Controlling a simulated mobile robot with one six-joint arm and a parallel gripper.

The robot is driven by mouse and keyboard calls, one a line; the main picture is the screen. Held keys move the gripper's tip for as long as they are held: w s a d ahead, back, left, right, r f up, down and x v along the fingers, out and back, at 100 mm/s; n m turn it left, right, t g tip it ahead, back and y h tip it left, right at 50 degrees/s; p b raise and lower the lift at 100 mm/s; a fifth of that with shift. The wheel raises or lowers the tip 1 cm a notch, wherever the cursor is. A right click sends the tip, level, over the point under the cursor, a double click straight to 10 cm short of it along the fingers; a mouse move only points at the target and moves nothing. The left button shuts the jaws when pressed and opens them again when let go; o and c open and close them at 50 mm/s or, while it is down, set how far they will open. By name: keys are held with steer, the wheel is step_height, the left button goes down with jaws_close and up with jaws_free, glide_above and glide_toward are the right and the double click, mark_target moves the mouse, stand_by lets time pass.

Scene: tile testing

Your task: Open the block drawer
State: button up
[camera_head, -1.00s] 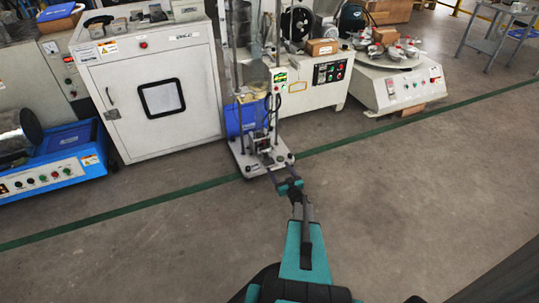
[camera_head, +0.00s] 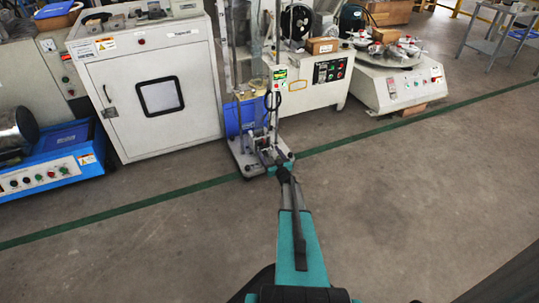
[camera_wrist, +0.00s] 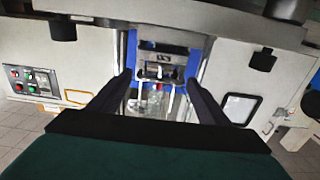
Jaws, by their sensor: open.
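A narrow upright tester (camera_head: 275,85) with metal posts stands on a low light base with black feet (camera_head: 244,164). A small metal block mechanism (camera_wrist: 160,62) sits low on it, in front of a blue panel (camera_wrist: 147,45). I cannot clearly make out a drawer or its handle. My gripper (camera_head: 268,154) reaches the front of the tester base. In the wrist view, which looks upside down, my two dark fingers (camera_wrist: 158,80) are spread apart, with the mechanism seen between and beyond them. They hold nothing, and contact with the mechanism cannot be told.
A white cabinet with a dark-framed window (camera_head: 160,97) stands left of the tester. A control box with buttons (camera_head: 330,72) stands behind to the right, and a round-table machine (camera_head: 400,90) farther right. The floor (camera_head: 400,200) in front is clear.

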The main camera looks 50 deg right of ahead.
steer(key=shift+w+d, duration=0.1)
steer(key=shift+w, duration=0.15)
steer(key=shift+c, duration=0.3)
steer(key=c, duration=1.2)
steer(key=v, duration=0.3)
steer(key=p+v, duration=0.1)
steer(key=v, duration=0.3)
steer(key=p+v, duration=0.1)
steer(key=v, duration=0.3)
steer(key=shift+s+d, duration=0.2)
steer(key=shift+s, duration=0.1)
steer(key=o, duration=1.3)
steer(key=shift+c, duration=0.2)
steer(key=shift+w+a, duration=0.1)
steer(key=shift+a, duration=0.05)
